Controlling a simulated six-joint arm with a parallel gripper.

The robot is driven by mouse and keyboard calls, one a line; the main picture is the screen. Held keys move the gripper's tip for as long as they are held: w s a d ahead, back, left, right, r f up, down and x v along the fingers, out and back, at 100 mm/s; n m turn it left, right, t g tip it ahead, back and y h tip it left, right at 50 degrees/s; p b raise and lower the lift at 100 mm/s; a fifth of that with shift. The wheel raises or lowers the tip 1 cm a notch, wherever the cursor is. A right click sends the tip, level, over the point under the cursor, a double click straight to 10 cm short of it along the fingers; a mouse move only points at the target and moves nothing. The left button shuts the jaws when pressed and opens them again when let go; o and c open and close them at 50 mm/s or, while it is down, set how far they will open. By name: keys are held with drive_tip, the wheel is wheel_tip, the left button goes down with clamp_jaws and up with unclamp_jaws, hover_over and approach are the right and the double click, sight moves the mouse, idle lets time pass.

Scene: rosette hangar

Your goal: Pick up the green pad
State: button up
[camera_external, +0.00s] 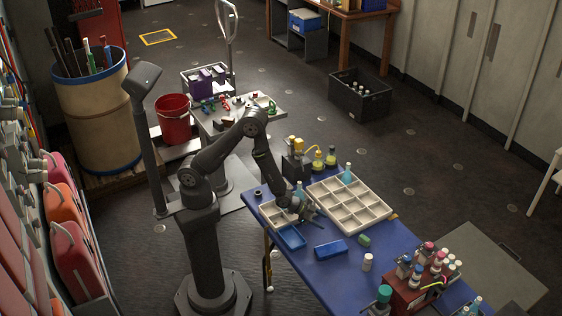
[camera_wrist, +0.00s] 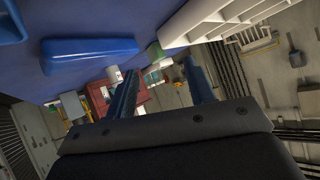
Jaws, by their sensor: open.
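The green pad (camera_external: 364,240) is a small block lying on the blue table, just in front of the large white compartment tray. In the wrist view the green pad (camera_wrist: 155,52) shows beyond my fingers, beside the white tray's edge. My gripper (camera_external: 316,216) is above the table, to the left of the pad and apart from it. In the wrist view my gripper (camera_wrist: 163,80) has its two fingers spread with nothing between them that they hold.
The blue table (camera_external: 310,275) carries a white compartment tray (camera_external: 347,206), a blue block (camera_external: 330,250), a blue tray (camera_external: 291,237), a white bottle (camera_external: 367,262) and a red rack (camera_external: 408,290) of bottles. Yellow-topped bottles (camera_external: 318,158) stand at the back.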

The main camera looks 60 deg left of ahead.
drive_tip(key=w+d+m+g+y, duration=0.1)
drive_tip(key=w+d+g, duration=0.1)
drive_tip(key=w+d, duration=0.35)
drive_tip(key=m+g+y, duration=0.1)
drive_tip(key=m+g, duration=0.4)
drive_tip(key=g, duration=0.1)
approach(365, 237)
drive_tip(key=x, duration=1)
drive_tip(key=shift+s+d+f, duration=0.15)
drive_tip(key=shift+f, duration=0.1)
drive_tip(key=c, duration=1)
